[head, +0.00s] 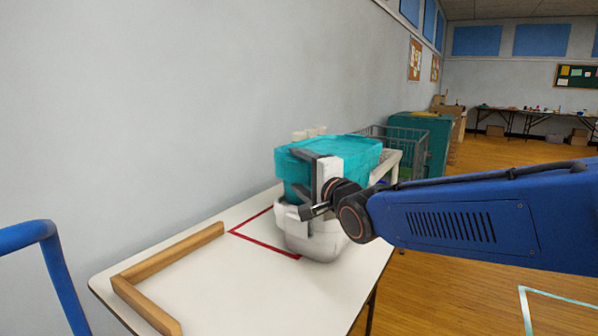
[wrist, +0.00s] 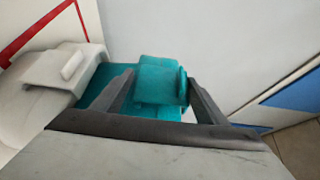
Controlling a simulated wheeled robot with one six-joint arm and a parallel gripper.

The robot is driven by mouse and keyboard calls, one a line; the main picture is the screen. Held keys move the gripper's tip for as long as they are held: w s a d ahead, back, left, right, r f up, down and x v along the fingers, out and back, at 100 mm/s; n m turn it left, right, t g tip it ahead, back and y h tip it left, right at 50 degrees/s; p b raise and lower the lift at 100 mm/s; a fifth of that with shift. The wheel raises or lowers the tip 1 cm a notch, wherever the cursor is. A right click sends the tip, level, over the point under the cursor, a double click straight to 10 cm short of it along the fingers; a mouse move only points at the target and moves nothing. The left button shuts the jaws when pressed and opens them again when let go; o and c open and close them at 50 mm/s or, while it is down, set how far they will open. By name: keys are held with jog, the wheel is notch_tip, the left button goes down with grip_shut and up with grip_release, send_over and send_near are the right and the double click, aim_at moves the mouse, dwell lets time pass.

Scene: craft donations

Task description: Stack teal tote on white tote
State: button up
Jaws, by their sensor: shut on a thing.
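The teal tote (head: 350,151) is directly above the white tote (head: 312,243) on the white table, roughly upright and lined up with it. I cannot tell whether its base bears on the white rim, since my gripper and arm cover part of the join. My gripper (head: 298,172) is at the teal tote's near end, shut on it. In the wrist view, my gripper's dark fingers (wrist: 158,82) stand on either side of a teal end piece (wrist: 155,70). Part of the white tote (wrist: 65,68) shows at left there.
The table (head: 255,290) has red tape lines (head: 262,241) beside the white tote and a wooden corner guide (head: 168,262) at left. Its front is clear. A wall runs close behind. A wire cart (head: 400,143) and a green-teal cabinet (head: 432,135) stand beyond.

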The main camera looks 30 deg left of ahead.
jog(key=o, duration=2.1)
jog(key=shift+f, duration=0.15)
